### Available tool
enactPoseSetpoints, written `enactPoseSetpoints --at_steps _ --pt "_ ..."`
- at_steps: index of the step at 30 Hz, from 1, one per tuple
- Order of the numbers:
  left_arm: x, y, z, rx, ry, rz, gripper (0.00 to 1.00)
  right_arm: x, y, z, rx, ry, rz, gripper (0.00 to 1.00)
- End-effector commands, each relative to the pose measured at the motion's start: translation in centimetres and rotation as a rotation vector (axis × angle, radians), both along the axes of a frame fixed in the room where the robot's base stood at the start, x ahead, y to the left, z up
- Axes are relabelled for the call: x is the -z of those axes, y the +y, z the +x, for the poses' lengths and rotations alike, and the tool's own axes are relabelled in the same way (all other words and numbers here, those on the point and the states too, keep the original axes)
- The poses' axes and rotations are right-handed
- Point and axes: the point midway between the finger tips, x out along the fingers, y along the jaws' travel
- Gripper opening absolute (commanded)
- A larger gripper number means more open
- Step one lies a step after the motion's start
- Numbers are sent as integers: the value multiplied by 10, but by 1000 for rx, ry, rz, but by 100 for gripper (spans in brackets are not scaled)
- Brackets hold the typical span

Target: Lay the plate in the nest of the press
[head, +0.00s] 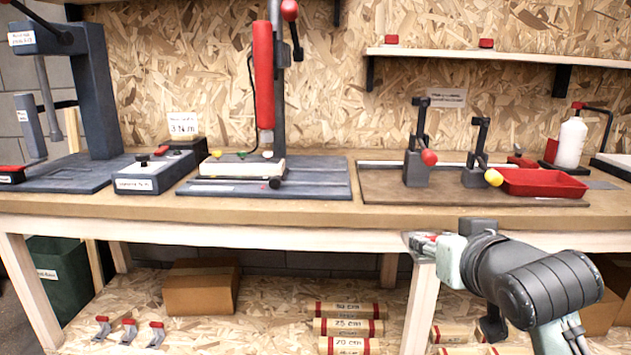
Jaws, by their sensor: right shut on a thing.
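My right gripper (428,243) is in front of the bench's front edge, right of centre, pointing left. It is shut on a small grey piece (411,240), which looks like the plate; the fingers partly hide it. A dark grey press-like frame (98,95) with a lever stands on a flat base at the left of the bench. A second upright stand with a red cylinder (263,75) stands right of it, with a pale block (241,167) on its base. I cannot make out the nest. My left gripper is not in view.
A grey box (150,175) sits between the two stands. Two toggle clamps (417,165) and a red tray (541,183) are on a board at the right. A white bottle (571,142) stands behind the tray. Bare bench top (300,212) runs along the front.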

Motion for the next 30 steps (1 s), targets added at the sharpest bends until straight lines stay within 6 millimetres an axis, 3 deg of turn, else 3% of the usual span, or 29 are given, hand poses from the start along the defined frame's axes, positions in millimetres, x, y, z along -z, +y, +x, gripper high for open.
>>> enactPoseSetpoints --at_steps 1,8,18,22,30 --pt "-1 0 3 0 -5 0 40 -1 0 0 0 -2 0 0" --pt "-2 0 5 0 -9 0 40 55 0 -9 6 8 13 0" --pt "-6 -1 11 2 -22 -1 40 140 -1 -46 8 6 8 0" --pt "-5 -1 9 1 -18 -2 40 155 -1 -58 3 2 3 0" --pt "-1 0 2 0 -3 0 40 164 0 -64 0 0 1 0"
